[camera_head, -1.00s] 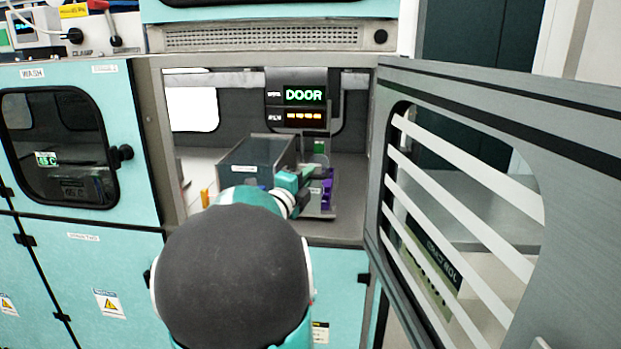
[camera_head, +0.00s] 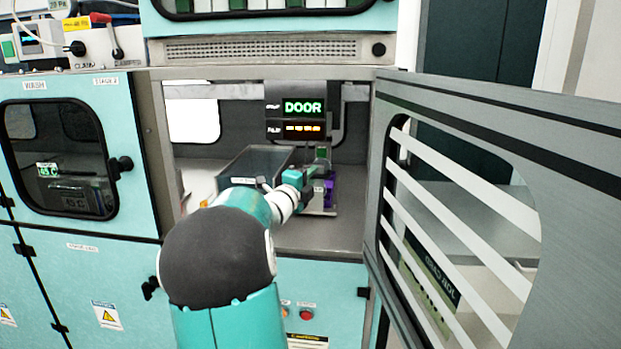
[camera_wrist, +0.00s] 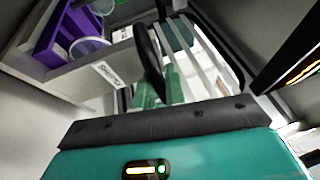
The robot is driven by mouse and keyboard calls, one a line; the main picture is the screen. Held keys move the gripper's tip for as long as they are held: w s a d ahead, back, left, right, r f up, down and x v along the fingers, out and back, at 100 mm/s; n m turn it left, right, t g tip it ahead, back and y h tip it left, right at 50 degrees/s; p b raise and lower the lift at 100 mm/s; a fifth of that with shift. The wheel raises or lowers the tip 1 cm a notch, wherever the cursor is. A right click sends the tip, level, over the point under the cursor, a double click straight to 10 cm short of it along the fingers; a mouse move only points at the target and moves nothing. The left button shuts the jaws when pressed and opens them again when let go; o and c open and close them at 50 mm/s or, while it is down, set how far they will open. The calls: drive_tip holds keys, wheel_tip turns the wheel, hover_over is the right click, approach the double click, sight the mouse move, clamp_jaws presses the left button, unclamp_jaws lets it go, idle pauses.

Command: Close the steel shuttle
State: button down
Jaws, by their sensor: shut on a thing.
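The steel shuttle (camera_head: 318,207) stands inside the open bay, to the right of a steel box. In the wrist view its pale steel wall (camera_wrist: 88,82) carries a white label, and a purple rack (camera_wrist: 60,33) with round clear vessels shows beside it. My gripper (camera_head: 319,166) is at the shuttle, above and beside the purple rack. It is shut on a dark, slim handle-like part (camera_wrist: 149,58), seen upright in the wrist view. My arm and gripper hide much of the shuttle, and I cannot tell how its lid stands.
An open steel box (camera_head: 250,172) with a dark inside stands just left of the shuttle. The bay's slatted door (camera_head: 500,130) hangs open at right. A display (camera_head: 303,107) at the back reads DOOR. The closed teal wash unit (camera_head: 130,210) borders the bay at left.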

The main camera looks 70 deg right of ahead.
drive_tip(key=shift+r, duration=0.1)
drive_tip(key=c, duration=1.5)
unclamp_jaws()
drive_tip(key=shift+w+d, duration=0.1)
drive_tip(key=shift+o, duration=0.2)
drive_tip(key=shift+f, duration=0.3)
drive_tip(key=v, duration=1.3)
drive_tip(key=shift+a+r, duration=0.25)
drive_tip(key=shift+a, duration=0.2)
